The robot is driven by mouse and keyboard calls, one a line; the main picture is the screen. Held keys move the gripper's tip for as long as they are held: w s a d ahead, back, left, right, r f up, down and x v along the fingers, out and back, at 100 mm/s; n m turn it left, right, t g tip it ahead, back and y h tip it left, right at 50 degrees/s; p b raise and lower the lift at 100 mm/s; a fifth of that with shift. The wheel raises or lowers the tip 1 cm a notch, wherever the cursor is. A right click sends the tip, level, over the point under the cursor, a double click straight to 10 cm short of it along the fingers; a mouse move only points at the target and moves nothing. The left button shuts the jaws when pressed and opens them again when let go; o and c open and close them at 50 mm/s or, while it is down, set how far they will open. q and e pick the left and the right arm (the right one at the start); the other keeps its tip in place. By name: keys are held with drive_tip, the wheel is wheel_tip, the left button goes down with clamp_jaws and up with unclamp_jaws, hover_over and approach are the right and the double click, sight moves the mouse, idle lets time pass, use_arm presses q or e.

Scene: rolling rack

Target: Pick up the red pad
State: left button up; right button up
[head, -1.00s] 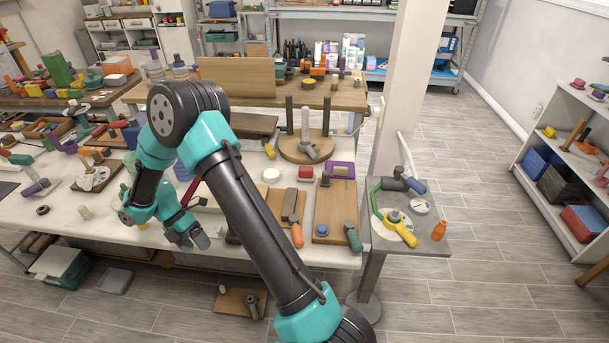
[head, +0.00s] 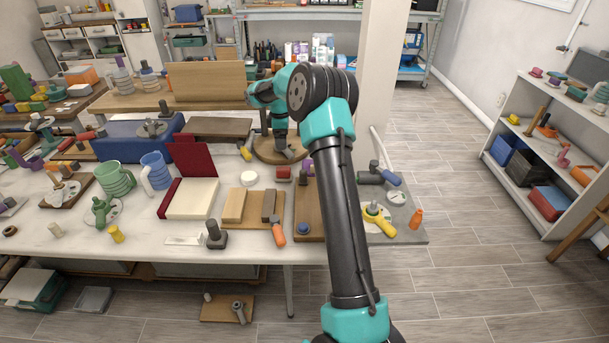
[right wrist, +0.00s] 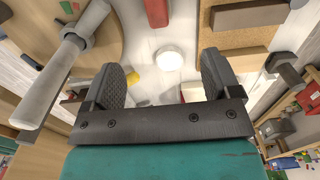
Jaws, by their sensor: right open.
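The red pad (head: 283,172) looks like a small red block on the white table, just in front of the round wooden base. It also shows cut off at the top edge of the right wrist view (right wrist: 156,12), beyond my fingers and roughly between them. My right gripper (head: 284,152) is pointed down over the round base, a little behind the red pad in the head view. In the right wrist view its two dark fingers (right wrist: 162,84) are wide apart with nothing between them. My left gripper is not in view.
The round wooden base (head: 264,156) and its posts are close to my right gripper. A grey post (right wrist: 60,75) stands left of the fingers. A white disc (head: 249,178), wooden boards (head: 234,206) and a dark red box (head: 192,158) are near the pad.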

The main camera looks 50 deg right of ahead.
drive_tip(key=shift+d, duration=0.1)
approach(283, 168)
drive_tip(key=f, duration=0.7)
drive_tip(key=shift+s+f, duration=0.1)
drive_tip(key=shift+s, duration=0.15)
drive_tip(key=shift+f, duration=0.1)
drive_tip(key=shift+w+f, duration=0.15)
drive_tip(key=shift+f, duration=1.15)
drive_tip(key=shift+w+f, duration=0.1)
drive_tip(key=shift+f, duration=1.15)
